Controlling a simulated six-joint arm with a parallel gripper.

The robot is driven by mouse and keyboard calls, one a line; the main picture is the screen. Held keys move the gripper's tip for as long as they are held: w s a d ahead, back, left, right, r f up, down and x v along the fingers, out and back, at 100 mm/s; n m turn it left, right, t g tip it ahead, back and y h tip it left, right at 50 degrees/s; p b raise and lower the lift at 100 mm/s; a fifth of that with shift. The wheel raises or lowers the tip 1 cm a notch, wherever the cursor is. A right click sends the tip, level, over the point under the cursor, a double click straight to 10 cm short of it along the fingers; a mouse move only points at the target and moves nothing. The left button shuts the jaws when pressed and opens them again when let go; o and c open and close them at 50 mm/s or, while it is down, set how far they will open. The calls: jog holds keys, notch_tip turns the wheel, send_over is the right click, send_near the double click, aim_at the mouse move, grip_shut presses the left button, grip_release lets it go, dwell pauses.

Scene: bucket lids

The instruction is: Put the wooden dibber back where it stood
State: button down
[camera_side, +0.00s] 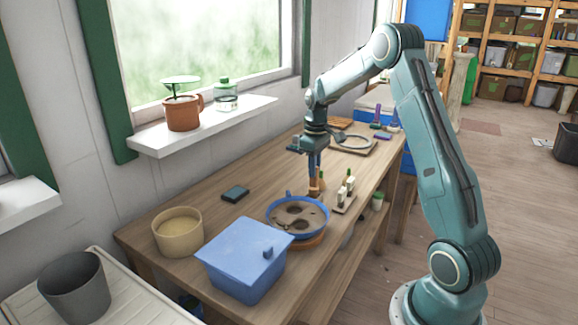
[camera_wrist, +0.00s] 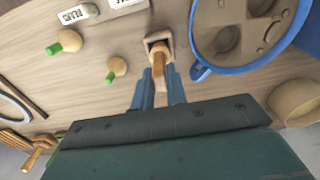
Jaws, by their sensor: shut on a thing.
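My gripper (camera_side: 315,168) points down over the bench, its blue fingers shut on the wooden dibber (camera_side: 314,186). In the wrist view the dibber (camera_wrist: 158,66) lies between the fingertips (camera_wrist: 159,76). Its far end lines up with a small square wooden holder (camera_wrist: 148,38). I cannot tell whether the dibber's end is inside the holder or just above it. The holder stands close beside the blue round pan (camera_side: 322,225), which holds brown soil with round hollows in it. The holder is mostly hidden in the side view.
Pale labels with green-topped pegs (camera_side: 346,190) stand just right of the dibber. A blue lidded box (camera_side: 245,262), a tan tub (camera_side: 178,231) and a small dark box (camera_side: 235,194) stand on the bench. Bare wood lies left of the gripper. A sill (camera_side: 205,128) runs along the wall.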

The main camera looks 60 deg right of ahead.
jog(key=shift+f, duration=0.4)
jog(key=c, duration=1.3)
grip_release()
jog(key=shift+c, duration=0.2)
jog(key=shift+r, duration=0.15)
notch_tip(320, 180, up, 14)
jog(key=shift+f, duration=0.25)
